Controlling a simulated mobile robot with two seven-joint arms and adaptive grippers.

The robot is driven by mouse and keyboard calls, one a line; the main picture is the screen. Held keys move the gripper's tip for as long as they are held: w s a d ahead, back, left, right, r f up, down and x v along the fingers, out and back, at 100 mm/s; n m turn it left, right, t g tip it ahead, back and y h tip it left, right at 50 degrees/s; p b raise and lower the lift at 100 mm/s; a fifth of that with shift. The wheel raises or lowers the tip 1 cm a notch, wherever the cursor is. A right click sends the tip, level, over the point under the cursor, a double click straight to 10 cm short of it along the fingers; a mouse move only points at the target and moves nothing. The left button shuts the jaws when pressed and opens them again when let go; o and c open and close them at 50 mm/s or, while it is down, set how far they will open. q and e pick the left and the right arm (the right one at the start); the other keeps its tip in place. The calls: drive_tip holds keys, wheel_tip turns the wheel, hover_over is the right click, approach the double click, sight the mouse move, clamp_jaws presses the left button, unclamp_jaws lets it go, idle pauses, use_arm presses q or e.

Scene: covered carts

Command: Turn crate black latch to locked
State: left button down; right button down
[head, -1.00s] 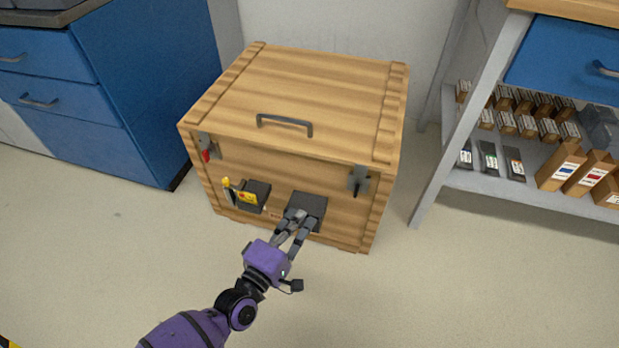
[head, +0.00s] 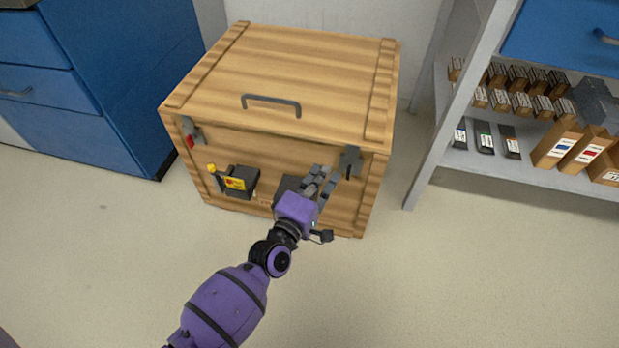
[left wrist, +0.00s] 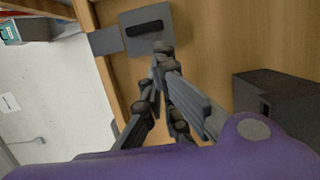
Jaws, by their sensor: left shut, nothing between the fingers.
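The wooden crate (head: 270,84) stands on the floor in the head view, lid down. Its black latch (head: 350,162) is at the upper right of the front face, a grey plate with a dark handle. In the left wrist view the latch (left wrist: 146,29) shows at the top, its black bar lying lengthwise across the plate. My left gripper (head: 322,178) is shut and empty, in front of the crate just left of and below the latch. In the left wrist view its fingertips (left wrist: 163,50) appear near the latch plate; I cannot tell whether they touch. My right gripper is not in view.
A red latch (head: 190,134) sits at the crate's upper left. A dark box with a yellow label (head: 240,182) and another dark box (head: 287,184) are on the front face. A shelf (head: 425,150) stands right, blue drawers (head: 100,80) left. The floor in front is clear.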

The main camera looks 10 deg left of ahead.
use_arm(q)
drive_tip(key=shift+d, duration=0.3)
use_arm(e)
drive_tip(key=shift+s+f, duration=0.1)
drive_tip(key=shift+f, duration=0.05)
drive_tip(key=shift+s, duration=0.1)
use_arm(q)
drive_tip(key=shift+d+f+n+b, duration=0.35)
drive_tip(key=shift+d+n+b, duration=0.05)
drive_tip(key=shift+b, duration=0.05)
drive_tip(key=shift+d+n+b, duration=0.1)
drive_tip(key=shift+n+b, duration=0.25)
drive_tip(key=shift+n, duration=0.05)
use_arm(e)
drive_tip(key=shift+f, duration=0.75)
